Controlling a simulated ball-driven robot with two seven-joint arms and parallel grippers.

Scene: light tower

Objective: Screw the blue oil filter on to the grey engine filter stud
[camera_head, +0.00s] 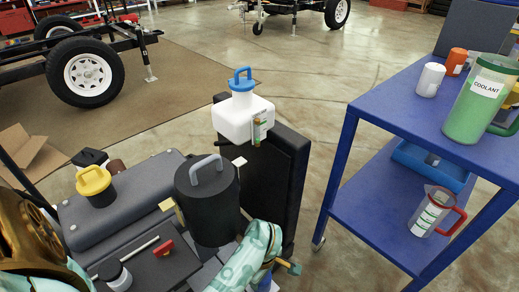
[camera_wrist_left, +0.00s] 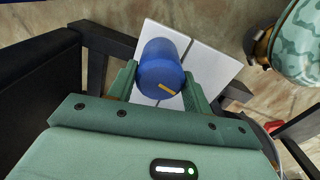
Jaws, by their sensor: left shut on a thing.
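The blue oil filter (camera_wrist_left: 160,70) is a short blue cylinder with a yellow mark on its near end. It sits between the two green fingers of my left gripper (camera_wrist_left: 160,88), which are shut on it in the left wrist view. I cannot make out the left gripper or the filter clearly in the head view. A mint-patterned arm link of mine is low in the middle there, with a small teal part, perhaps a gripper, at its right end; its jaws cannot be read. The grey filter stud is not visible in either view.
The engine (camera_head: 130,205) stands low left with a yellow cap (camera_head: 93,180) and a black cylinder with a grey handle (camera_head: 207,200). A white reservoir with a blue cap (camera_head: 242,115) stands behind. A blue cart (camera_head: 395,115) with bottles is at right. Open floor lies between.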

